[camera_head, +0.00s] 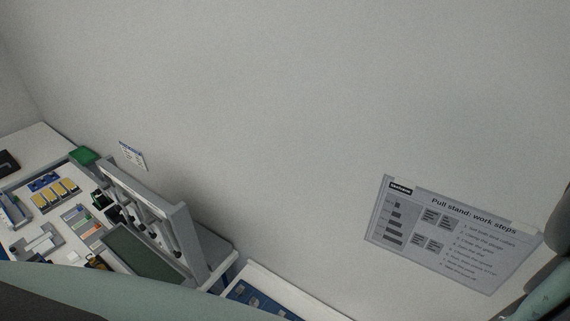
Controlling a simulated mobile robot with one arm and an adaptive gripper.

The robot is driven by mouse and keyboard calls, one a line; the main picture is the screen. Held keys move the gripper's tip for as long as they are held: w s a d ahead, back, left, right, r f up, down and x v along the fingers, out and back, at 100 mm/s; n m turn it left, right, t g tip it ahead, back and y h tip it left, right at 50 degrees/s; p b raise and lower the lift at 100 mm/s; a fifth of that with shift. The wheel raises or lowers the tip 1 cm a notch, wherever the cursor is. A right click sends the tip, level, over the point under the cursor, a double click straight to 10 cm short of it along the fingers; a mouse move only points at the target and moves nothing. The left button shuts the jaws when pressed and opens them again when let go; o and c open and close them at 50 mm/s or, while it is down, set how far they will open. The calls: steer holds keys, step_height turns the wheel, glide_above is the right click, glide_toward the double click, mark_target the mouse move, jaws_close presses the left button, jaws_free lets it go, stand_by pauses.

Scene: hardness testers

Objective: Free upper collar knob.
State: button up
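I cannot make out an upper collar knob in this view. A grey upright frame (183,228) stands tilted in the picture at the lower left, with several dark-ended rods or tools along its face; I cannot tell whether any of them is a collar or knob. My gripper is not in view. Parts of my own body, teal and dark, cross the bottom left and the right edge and hide some of the bench.
A white bench (40,137) at the left holds yellow blocks (62,190), a green box (83,155) and a dark green panel (140,252). A blue tray (258,297) lies at bottom centre. A "Pull stand: work steps" poster (450,240) hangs on the bare wall.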

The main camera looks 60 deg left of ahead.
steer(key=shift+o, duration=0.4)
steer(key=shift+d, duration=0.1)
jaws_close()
